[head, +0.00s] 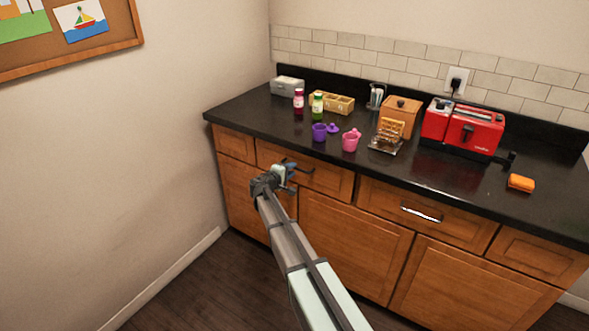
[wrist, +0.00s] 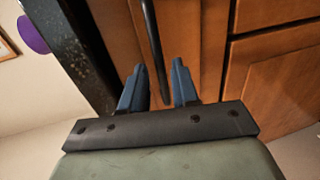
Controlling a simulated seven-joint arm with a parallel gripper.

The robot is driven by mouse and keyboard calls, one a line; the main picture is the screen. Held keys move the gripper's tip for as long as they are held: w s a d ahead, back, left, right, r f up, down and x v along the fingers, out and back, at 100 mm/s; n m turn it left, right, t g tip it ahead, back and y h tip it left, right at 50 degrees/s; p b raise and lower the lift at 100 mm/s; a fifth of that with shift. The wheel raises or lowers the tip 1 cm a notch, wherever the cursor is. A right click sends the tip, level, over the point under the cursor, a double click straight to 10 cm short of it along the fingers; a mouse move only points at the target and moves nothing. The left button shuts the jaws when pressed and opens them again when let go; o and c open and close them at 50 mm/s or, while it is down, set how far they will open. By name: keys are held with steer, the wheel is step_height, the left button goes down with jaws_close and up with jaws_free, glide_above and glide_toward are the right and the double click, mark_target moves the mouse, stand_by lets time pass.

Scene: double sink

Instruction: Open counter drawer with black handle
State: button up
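The wooden counter drawer (head: 332,182) with the black handle (head: 304,170) is under the countertop, left of centre in the head view. Its front looks flush with the cabinet. My gripper (head: 291,176) is at the drawer front by the left part of the handle. In the wrist view, my gripper (wrist: 159,84) is open, with its two blue fingers apart. The dark handle bar (wrist: 153,45) runs lengthwise between the fingertips, with a gap showing on each side. I cannot tell how deep the bar sits between them. My gripper partly hides the handle's left end in the head view.
Another drawer (head: 425,212) to the right has a silver handle. The black countertop (head: 250,115) above holds bottles, cups, a wooden box and a red toaster (head: 474,128). Cabinet doors (head: 352,240) lie below. The wall (head: 110,170) is at left; the floor in front is clear.

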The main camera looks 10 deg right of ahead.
steer(key=shift+x, duration=1.6)
jaws_close()
